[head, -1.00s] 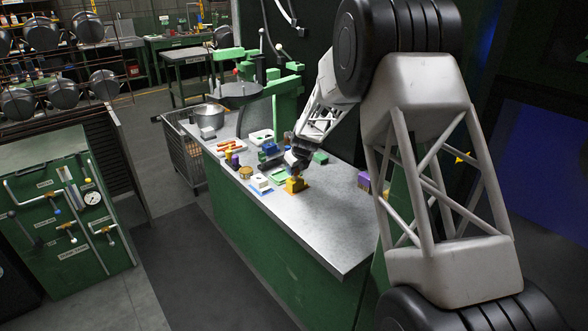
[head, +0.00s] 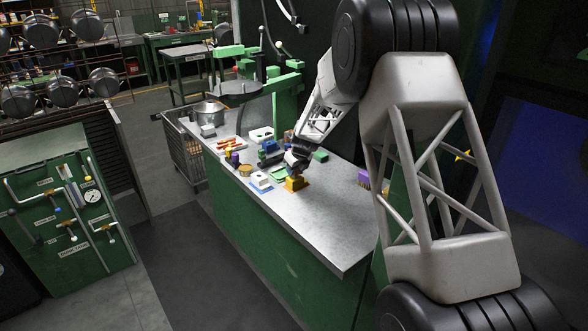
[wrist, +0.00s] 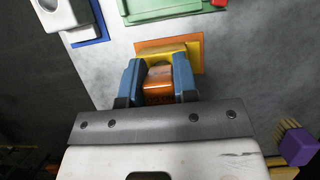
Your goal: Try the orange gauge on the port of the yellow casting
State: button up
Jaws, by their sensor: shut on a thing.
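The yellow casting (head: 294,184) sits near the front edge of the bench; in the wrist view the yellow casting (wrist: 186,50) shows on an orange base plate (wrist: 198,43). My gripper (wrist: 159,75) is shut on the orange gauge (wrist: 158,86), with a blue finger on each side of it. The gauge is at the casting, overlapping it in the wrist view. I cannot tell whether it is in the port, as the port is hidden. In the head view my gripper (head: 296,165) is just above the casting, and the gauge is too small to make out.
A white block on a blue plate (head: 261,181) stands left of the casting, with a green tray (head: 279,172) behind. The bench's near right part (head: 335,235) is clear.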

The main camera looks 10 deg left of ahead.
jog(key=shift+f, duration=0.5)
dwell(1.2)
jog(key=shift+r, duration=0.15)
jog(key=shift+r, duration=3.4)
